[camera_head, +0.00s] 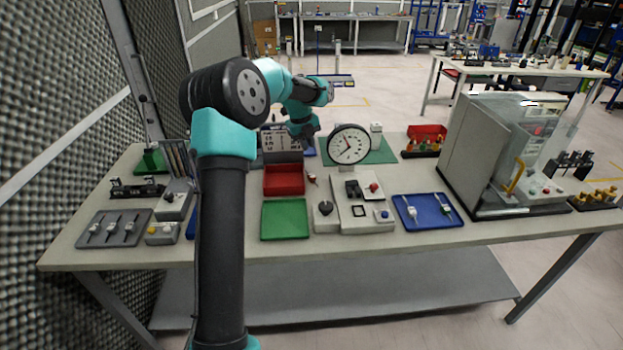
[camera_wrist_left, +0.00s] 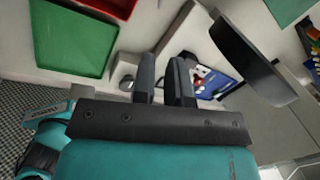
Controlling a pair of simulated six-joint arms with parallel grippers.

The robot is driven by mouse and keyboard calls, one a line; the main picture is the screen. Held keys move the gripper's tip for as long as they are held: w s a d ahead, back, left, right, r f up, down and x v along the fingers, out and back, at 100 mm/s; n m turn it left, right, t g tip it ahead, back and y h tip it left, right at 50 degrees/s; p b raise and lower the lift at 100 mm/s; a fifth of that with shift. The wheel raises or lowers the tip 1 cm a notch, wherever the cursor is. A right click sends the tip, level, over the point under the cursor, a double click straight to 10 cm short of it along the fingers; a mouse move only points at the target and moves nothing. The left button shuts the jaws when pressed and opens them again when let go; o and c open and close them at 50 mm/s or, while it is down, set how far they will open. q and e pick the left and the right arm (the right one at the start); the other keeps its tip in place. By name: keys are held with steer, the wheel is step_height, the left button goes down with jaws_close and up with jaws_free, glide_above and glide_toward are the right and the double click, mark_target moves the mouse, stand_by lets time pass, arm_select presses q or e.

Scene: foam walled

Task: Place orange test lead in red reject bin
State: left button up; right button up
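My left gripper (camera_head: 303,131) hangs above the back middle of the table, behind the red tray. In the left wrist view its two dark fingers (camera_wrist_left: 163,80) stand a little apart with nothing visible between them. A shallow red tray (camera_head: 284,180) lies in front of it; its edge shows in the left wrist view (camera_wrist_left: 112,6). A second red bin (camera_head: 428,132) with small items stands at the back right; I cannot tell which is the reject bin. A small red item (camera_head: 312,179) lies beside the red tray. I cannot make out an orange test lead. My right gripper is out of view.
A green tray (camera_head: 285,219) lies before the red tray. A round dial gauge (camera_head: 350,144) stands close right of my gripper. A control panel (camera_head: 357,205), a blue tray (camera_head: 428,210) and a large grey enclosure (camera_head: 480,150) fill the right. Racks and fixtures crowd the left.

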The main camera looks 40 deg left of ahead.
arm_select(q)
steer(key=shift+f, duration=0.1)
glide_above(317, 184)
steer(key=s, duration=0.1)
steer(key=f, duration=1.1)
steer(key=shift+s+a+f, duration=0.1)
steer(key=shift+a+f, duration=0.3)
steer(key=shift+w+d+f, duration=0.1)
steer(key=shift+w+f, duration=0.05)
steer(key=shift+f, duration=0.7)
steer(key=shift+w+d+f, duration=0.15)
steer(key=shift+f, duration=0.7)
steer(key=shift+w+d+f, duration=0.1)
steer(key=shift+w+f, duration=0.05)
steer(key=shift+f, duration=0.7)
steer(key=shift+c, duration=0.3)
jaws_close()
